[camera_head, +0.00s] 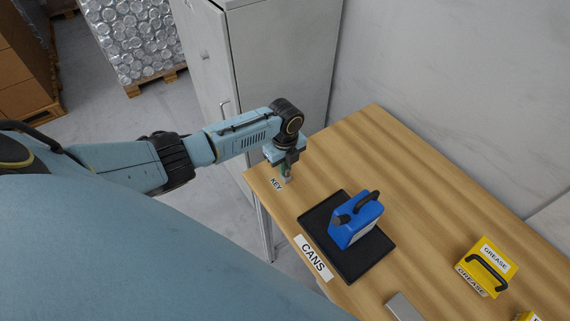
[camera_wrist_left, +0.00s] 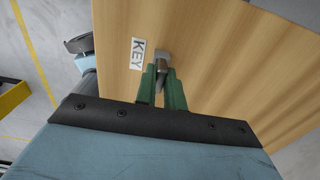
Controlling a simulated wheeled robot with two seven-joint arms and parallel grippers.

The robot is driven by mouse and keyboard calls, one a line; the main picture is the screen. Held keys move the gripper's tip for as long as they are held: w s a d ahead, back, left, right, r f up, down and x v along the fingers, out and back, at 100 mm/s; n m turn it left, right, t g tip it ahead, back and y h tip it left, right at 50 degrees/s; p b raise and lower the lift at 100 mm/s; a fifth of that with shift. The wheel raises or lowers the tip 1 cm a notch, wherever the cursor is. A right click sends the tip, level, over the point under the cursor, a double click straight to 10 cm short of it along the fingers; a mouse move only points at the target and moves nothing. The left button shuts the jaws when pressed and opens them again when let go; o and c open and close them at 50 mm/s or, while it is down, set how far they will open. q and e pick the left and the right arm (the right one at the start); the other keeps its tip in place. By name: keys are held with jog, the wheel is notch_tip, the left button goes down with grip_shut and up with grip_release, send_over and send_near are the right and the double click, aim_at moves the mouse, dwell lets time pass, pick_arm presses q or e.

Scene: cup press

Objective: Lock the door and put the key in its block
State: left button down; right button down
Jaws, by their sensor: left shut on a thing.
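My left gripper (camera_head: 286,174) is over the wooden table's near left corner, beside the KEY label (camera_head: 277,184). In the left wrist view its green fingers (camera_wrist_left: 164,88) are shut on a small grey metal piece, the key (camera_wrist_left: 161,69), mostly hidden between them. A small grey block (camera_wrist_left: 162,55) shows at the fingertips, right of the KEY label. I cannot tell how deep the key sits in it. The grey cabinet's door (camera_head: 204,55), with a pale bar handle, stands behind my left arm and looks closed. Its lock is not visible. My right gripper is not in view.
A blue can (camera_head: 357,221) stands on a black tray (camera_head: 378,262) by the CANS label (camera_head: 313,258). Yellow GREASE containers (camera_head: 485,266) and a grey block (camera_head: 404,306) are at the right and front. The table's far middle is clear.

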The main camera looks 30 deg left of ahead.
pick_arm(q)
jog(key=shift+f, duration=0.25)
jog(key=c, duration=1.4)
grip_release()
notch_tip(320, 180, up, 14)
jog(key=shift+f, duration=0.25)
jog(key=shift+d+f, duration=0.1)
